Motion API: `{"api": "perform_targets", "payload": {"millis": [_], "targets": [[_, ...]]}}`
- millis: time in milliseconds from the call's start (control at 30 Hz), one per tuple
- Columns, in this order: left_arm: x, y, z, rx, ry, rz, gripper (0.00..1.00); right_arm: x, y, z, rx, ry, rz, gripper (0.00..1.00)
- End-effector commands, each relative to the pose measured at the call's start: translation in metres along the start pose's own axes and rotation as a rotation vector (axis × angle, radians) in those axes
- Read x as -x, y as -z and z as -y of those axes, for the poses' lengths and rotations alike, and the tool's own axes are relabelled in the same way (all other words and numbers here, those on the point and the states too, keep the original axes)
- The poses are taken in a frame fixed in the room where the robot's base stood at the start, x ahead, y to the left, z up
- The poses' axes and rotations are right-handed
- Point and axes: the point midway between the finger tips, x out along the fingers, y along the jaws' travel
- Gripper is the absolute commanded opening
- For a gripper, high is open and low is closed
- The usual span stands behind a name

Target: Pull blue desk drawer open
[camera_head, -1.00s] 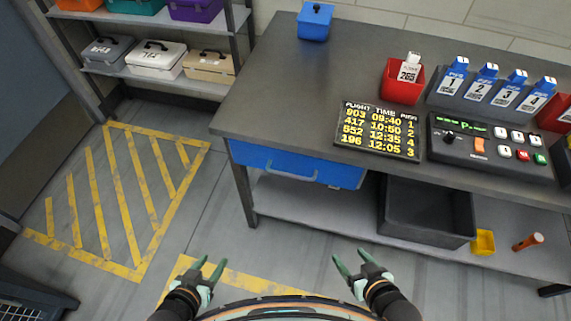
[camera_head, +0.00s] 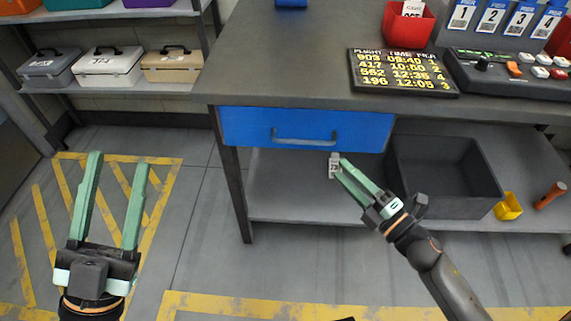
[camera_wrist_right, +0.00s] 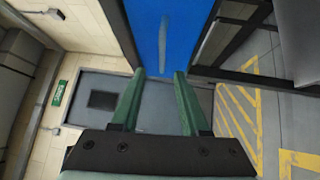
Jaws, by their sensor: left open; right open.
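The blue desk drawer (camera_head: 240,128) sits shut under the left part of the grey desk top. Its grey bar handle (camera_head: 304,138) is on the middle of its front. My right gripper (camera_head: 338,168) is open and empty, just below and right of the handle and apart from it in the head view. In the right wrist view the drawer front (camera_wrist_right: 183,22) and its handle (camera_wrist_right: 163,45) lie ahead of the open fingers (camera_wrist_right: 158,78). My left gripper (camera_head: 120,158) is open and empty, well to the left of the desk above the floor.
The desk top (camera_head: 290,60) carries a flight board (camera_head: 400,72), a red bin (camera_head: 407,30) and a button panel (camera_head: 510,72). A dark crate (camera_head: 445,170), a yellow cup (camera_head: 508,207) and an orange-handled tool (camera_head: 549,196) are on the lower shelf.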

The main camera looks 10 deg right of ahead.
Motion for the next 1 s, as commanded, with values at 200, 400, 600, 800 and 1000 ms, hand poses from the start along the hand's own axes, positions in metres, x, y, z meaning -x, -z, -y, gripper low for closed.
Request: {"api": "perform_targets", "payload": {"millis": [200, 400, 600, 800, 1000], "targets": [[0.006, 0.021, -0.004, -0.03, -0.008, -0.114, 0.5, -0.004, 0.003, 0.008, 0.126, -0.021, -0.061, 0.45], [0.006, 0.022, -0.004, -0.03, -0.009, -0.115, 0.5, -0.023, 0.004, 0.006, 0.129, -0.023, -0.064, 0.45], [0.006, 0.021, -0.004, -0.028, -0.008, -0.113, 0.5, -0.059, 0.006, 0.005, 0.129, -0.024, -0.062, 0.45], [0.007, 0.02, -0.004, -0.027, -0.008, -0.112, 0.5, -0.094, 0.008, 0.005, 0.125, -0.023, -0.061, 0.45], [0.007, 0.02, -0.005, -0.025, -0.008, -0.112, 0.5, -0.118, 0.01, 0.005, 0.124, -0.021, -0.06, 0.45]]}}
